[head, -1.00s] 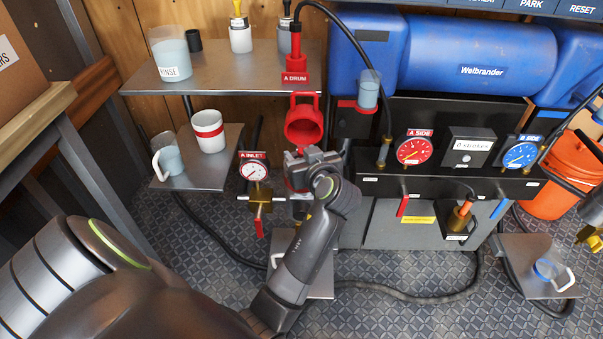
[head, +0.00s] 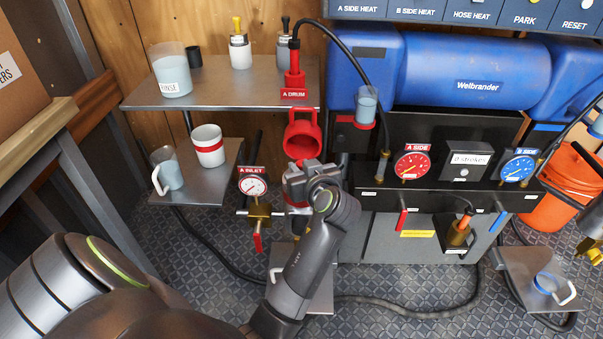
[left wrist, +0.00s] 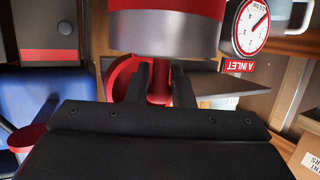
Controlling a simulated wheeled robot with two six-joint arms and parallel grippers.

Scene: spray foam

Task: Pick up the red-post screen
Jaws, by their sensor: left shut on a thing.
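My left gripper (head: 308,178) is in front of the A inlet, just below the red cup-shaped part (head: 302,133). In the left wrist view its two dark fingers (left wrist: 161,86) are closed about a red post (left wrist: 158,88). The screen belonging to that post cannot be made out; the gripper and wrist hide this spot in the head view. A red and silver cylinder (left wrist: 165,30) is close in front of the fingers in the wrist view. My right gripper is not in view.
The A INLET gauge (head: 253,186) and its brass valve (head: 259,215) are close left of the gripper. A side shelf (head: 205,183) holds a red-banded white cup (head: 208,147) and a clear jug (head: 168,170). The black machine panel (head: 440,200) is to the right.

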